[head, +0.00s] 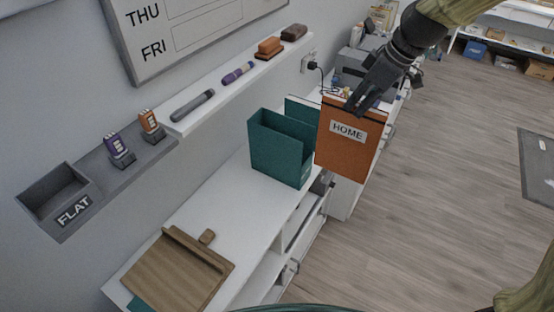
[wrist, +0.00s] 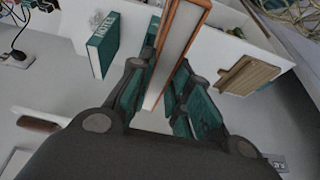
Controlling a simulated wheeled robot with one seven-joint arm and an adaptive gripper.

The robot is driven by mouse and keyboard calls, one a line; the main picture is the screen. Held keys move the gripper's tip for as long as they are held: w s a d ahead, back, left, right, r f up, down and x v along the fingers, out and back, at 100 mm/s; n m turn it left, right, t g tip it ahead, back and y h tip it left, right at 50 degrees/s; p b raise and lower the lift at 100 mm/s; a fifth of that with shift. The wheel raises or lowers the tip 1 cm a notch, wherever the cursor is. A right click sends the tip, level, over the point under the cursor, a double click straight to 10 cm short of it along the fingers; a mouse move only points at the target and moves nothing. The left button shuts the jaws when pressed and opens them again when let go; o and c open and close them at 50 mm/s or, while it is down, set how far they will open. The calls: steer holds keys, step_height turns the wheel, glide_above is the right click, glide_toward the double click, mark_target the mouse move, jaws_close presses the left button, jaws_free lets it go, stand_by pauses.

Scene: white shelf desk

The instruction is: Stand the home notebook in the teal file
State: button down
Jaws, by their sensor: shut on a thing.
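The orange home notebook (head: 345,152), with a white HOME label, hangs upright from my gripper (head: 363,102), which is shut on its top edge. In the wrist view the notebook (wrist: 178,45) runs edge-on between the fingers. The teal file (head: 275,147) is an open-topped box on the white desk, just left of the notebook. The notebook looks raised and overlaps the file's right side in the head view; I cannot tell the gap between them. The file's inside is only partly visible.
A teal panel (head: 302,110) stands behind the file. A wooden clipboard (head: 178,272) lies at the desk's near end. The wall ledge (head: 215,95) holds markers and erasers. A grey FLAT tray (head: 55,192) is at left. The desk (head: 215,210) is clear between clipboard and file.

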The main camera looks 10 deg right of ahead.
steer(key=shift+w+a+f+b, duration=0.1)
steer(key=shift+w+a+b, duration=0.25)
steer(key=shift+b, duration=0.25)
steer(key=w+a+p, duration=0.2)
steer(key=w+a, duration=1.1)
step_height(320, 180, down, 11)
steer(key=p, duration=0.3)
steer(key=shift+w+a, duration=0.4)
steer(key=shift+f, duration=0.1)
steer(key=c, duration=1.8)
jaws_free()
steer(key=shift+d+f, duration=0.1)
steer(key=o, duration=0.5)
